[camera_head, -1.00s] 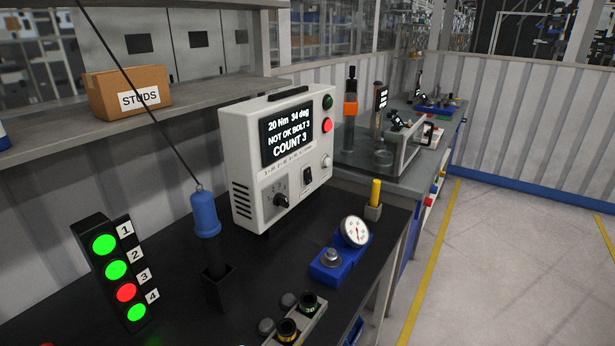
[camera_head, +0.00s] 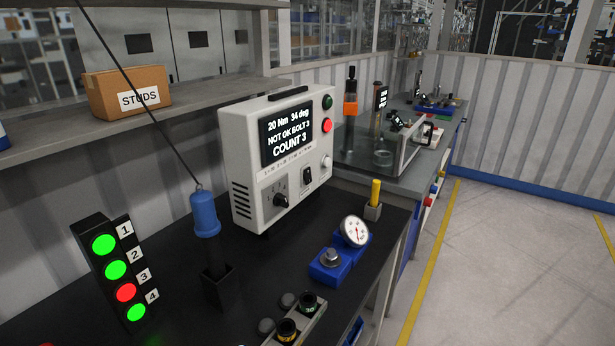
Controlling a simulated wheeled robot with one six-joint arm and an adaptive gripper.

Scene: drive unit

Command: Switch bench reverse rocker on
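A white controller box (camera_head: 278,158) stands on the black bench top. Its screen (camera_head: 287,132) reads "20 Nm 34 deg", "NOT OK BOLT 3" and "COUNT 3". A small black rocker switch (camera_head: 307,178) is on its lower front, right of a round black knob (camera_head: 280,200). A label by the rocker is too small to read, and I cannot tell which way it is set. My gripper is not in view.
A four-lamp stack (camera_head: 115,268) shows lamp 3 red and the others green. A blue-topped tool (camera_head: 206,216) hangs on a cable in front of the box. A dial gauge (camera_head: 355,231) on a blue block and sockets (camera_head: 308,303) sit nearer. The floor at right is clear.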

